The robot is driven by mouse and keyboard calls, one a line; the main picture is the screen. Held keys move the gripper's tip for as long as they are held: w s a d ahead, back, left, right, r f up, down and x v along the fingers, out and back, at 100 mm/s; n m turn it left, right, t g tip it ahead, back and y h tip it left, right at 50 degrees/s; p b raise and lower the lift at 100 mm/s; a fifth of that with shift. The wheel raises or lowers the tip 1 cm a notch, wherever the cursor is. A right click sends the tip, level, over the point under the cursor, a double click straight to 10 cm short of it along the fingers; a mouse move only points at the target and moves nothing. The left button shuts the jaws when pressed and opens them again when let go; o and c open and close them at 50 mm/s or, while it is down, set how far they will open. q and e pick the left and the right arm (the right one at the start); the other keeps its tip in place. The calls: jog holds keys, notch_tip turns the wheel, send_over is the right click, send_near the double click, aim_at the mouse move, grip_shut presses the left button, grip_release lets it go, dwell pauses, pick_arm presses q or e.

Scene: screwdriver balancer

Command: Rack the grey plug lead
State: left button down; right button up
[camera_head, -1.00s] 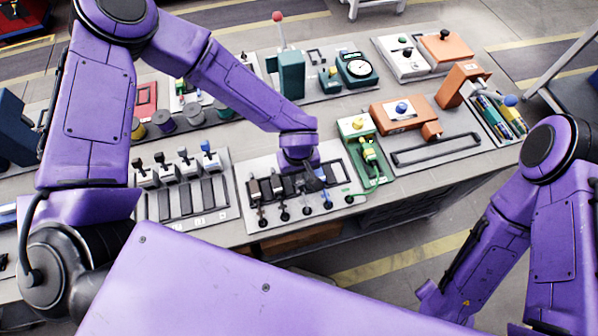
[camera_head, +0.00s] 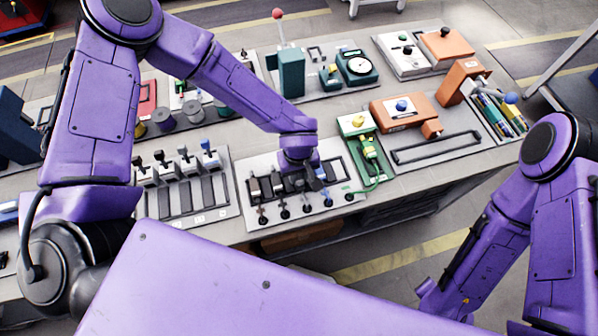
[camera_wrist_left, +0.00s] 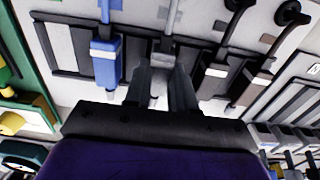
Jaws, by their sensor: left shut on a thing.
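My left gripper (camera_wrist_left: 161,88) points down over the plug board (camera_head: 243,172) at the front of the bench; it also shows in the head view (camera_head: 308,182). Its two dark fingers are shut on the grey plug (camera_wrist_left: 159,90), which is mostly hidden between them. A grey lead (camera_wrist_left: 171,14) runs from it toward the top of the wrist view. The blue plug (camera_wrist_left: 106,62) lies just left of the fingers there, and a black plug (camera_wrist_left: 214,72) and a brown plug (camera_wrist_left: 251,85) lie to the right. I cannot tell whether the grey plug touches the board. My right gripper is out of view.
Left of the board stands a panel of several lever switches (camera_head: 184,163). Right of it is a green panel (camera_head: 376,172) with a yellow-green connector and cord. An orange device (camera_head: 398,113) sits behind a black-handled plate (camera_head: 435,150). The bench's front edge is close.

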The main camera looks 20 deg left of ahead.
pick_arm(q)
jog(key=c, duration=0.9)
grip_release()
jog(key=shift+o, duration=0.2)
notch_tip(320, 180, up, 10)
jog(key=shift+r+b, duration=0.25)
jog(key=shift+b, duration=0.1)
